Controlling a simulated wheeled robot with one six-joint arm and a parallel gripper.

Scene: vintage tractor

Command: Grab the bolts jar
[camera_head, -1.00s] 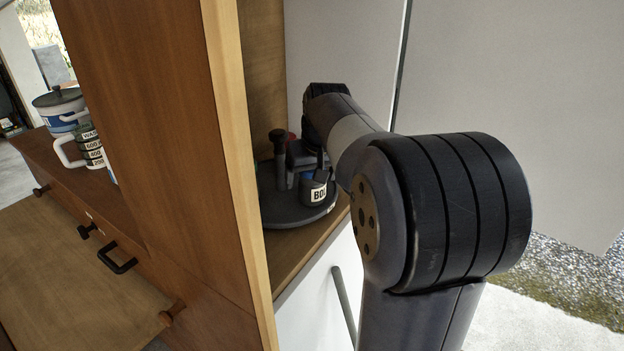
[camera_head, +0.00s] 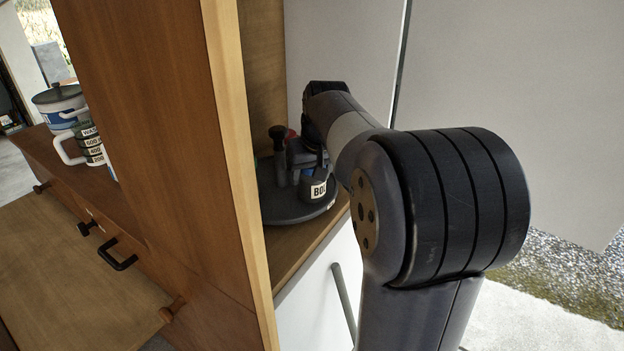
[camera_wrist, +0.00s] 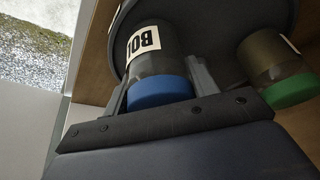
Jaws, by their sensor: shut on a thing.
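The bolts jar (camera_wrist: 148,55) is a grey, see-through jar with a blue lid and a white label reading "BOL". It stands on a round dark turntable (camera_wrist: 222,35) in the cabinet. My gripper (camera_wrist: 158,78) is shut on it, with one finger on each side near the lid. In the head view the jar (camera_head: 317,190) shows its label at the turntable's front right, with my gripper (camera_head: 312,165) over it, partly hidden by my arm.
A jar with a green lid (camera_wrist: 288,80) stands close on the turntable. A dark knobbed post (camera_head: 279,150) stands left of the bolts jar. The cabinet's wooden side panel (camera_head: 170,150) is at left. A pale panel (camera_head: 520,90) is at right.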

